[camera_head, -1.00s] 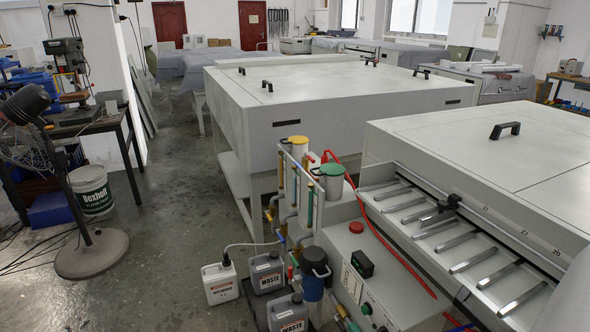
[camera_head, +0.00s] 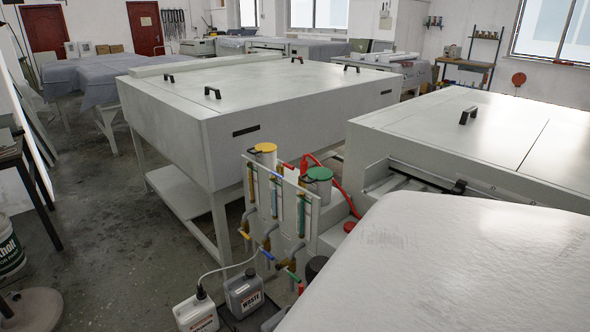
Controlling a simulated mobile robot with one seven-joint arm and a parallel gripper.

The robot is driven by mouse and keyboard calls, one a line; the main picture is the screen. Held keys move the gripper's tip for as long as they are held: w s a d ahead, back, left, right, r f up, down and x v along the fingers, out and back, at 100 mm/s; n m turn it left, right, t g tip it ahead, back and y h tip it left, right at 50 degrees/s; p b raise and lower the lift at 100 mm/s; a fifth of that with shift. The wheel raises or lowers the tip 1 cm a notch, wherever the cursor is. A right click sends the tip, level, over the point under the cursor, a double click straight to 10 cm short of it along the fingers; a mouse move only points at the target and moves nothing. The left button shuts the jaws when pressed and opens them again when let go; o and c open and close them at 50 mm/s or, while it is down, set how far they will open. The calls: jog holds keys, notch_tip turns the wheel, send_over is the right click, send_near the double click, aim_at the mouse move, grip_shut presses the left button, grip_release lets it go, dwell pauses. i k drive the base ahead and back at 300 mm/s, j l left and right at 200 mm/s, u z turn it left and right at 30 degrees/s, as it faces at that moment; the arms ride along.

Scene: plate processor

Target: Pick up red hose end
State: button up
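The red hose (camera_head: 337,183) shows in the head view behind the green-lidded container (camera_head: 318,182). It arches up near a red fitting (camera_head: 304,167) and runs down to the right past a red knob (camera_head: 349,227). Its lower part is hidden behind a large pale surface in the foreground. I cannot tell for certain which visible red part is the hose end. My gripper is not in view.
A pipe panel (camera_head: 285,210), yellow-lidded container (camera_head: 264,152) and waste canisters (camera_head: 244,292) crowd the gap between the big grey machine (camera_head: 240,100) and the right machine (camera_head: 440,140). The pale foreground surface (camera_head: 440,260) covers the lower right. Open floor (camera_head: 110,230) lies left.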

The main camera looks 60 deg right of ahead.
aim_at(304, 164)
jog(key=i+z, duration=0.55)
jog(key=z, duration=0.15)
jog(key=i+j+z, duration=0.15)
jog(key=z, duration=0.2)
jog(key=i+j+z, duration=0.1)
jog(key=z, duration=0.3)
jog(key=i+j+z, duration=0.15)
jog(key=i+z, duration=0.25)
jog(key=j+z, duration=0.2)
jog(key=z, duration=0.15)
jog(key=i+j+z, duration=0.25)
jog(key=z, duration=0.25)
jog(key=i+j+z, duration=0.15)
jog(key=j+z, duration=0.3)
jog(key=i+j+z, duration=0.15)
jog(key=j+z, duration=0.35)
